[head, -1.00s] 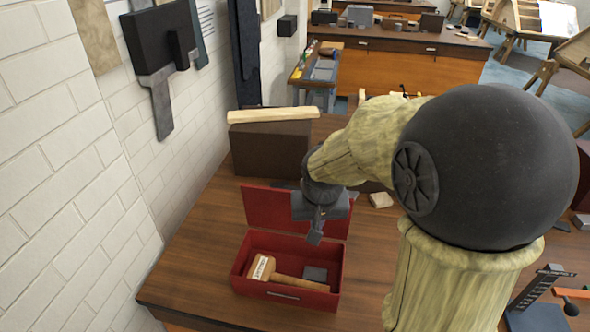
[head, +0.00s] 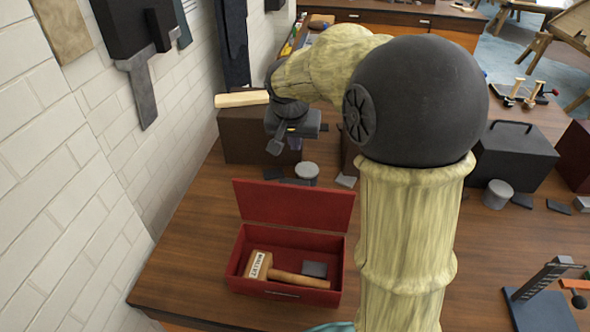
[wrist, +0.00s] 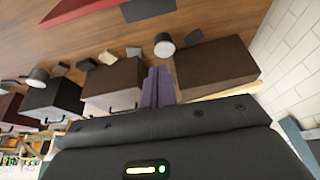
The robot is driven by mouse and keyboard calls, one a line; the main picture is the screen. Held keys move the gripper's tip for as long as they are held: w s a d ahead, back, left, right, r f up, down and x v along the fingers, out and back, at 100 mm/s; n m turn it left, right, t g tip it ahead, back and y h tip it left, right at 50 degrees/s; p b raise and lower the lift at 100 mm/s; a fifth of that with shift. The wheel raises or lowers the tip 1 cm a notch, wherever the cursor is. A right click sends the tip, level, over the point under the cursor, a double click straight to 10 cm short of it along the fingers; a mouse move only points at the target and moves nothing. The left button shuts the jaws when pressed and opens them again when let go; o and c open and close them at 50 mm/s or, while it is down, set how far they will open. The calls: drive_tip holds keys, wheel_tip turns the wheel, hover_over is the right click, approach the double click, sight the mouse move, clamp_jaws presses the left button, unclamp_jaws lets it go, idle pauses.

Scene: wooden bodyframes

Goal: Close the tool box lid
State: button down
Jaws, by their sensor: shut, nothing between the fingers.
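The red tool box (head: 240,262) stands on the wooden bench near its left front part. Its lid (head: 296,205) is open, tilted up at the back edge. A wooden mallet (head: 285,275) and a small dark block (head: 315,269) lie inside. My gripper (head: 275,147) is above and behind the lid, apart from it, in front of the brown box. In the wrist view my gripper's purple fingers (wrist: 158,88) are together and empty. A red edge of the tool box (wrist: 85,14) shows at the top left there.
A brown box (head: 240,136) with a wooden bar (head: 242,99) stands behind the tool box by the white brick wall (head: 60,200). A grey cylinder (head: 307,172) stands behind the lid. A dark box (head: 515,155) is at the right. Bench left of the tool box is bare.

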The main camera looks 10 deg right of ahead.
sight(294, 202)
wheel_tip(294, 202, down, 9)
drive_tip(key=p, duration=0.3)
drive_tip(key=shift+f+p, duration=0.15)
drive_tip(key=shift+p, duration=0.2)
drive_tip(key=shift+s+a+f+b, duration=0.1)
drive_tip(key=shift+s+f+b, duration=0.1)
drive_tip(key=shift+b, duration=0.75)
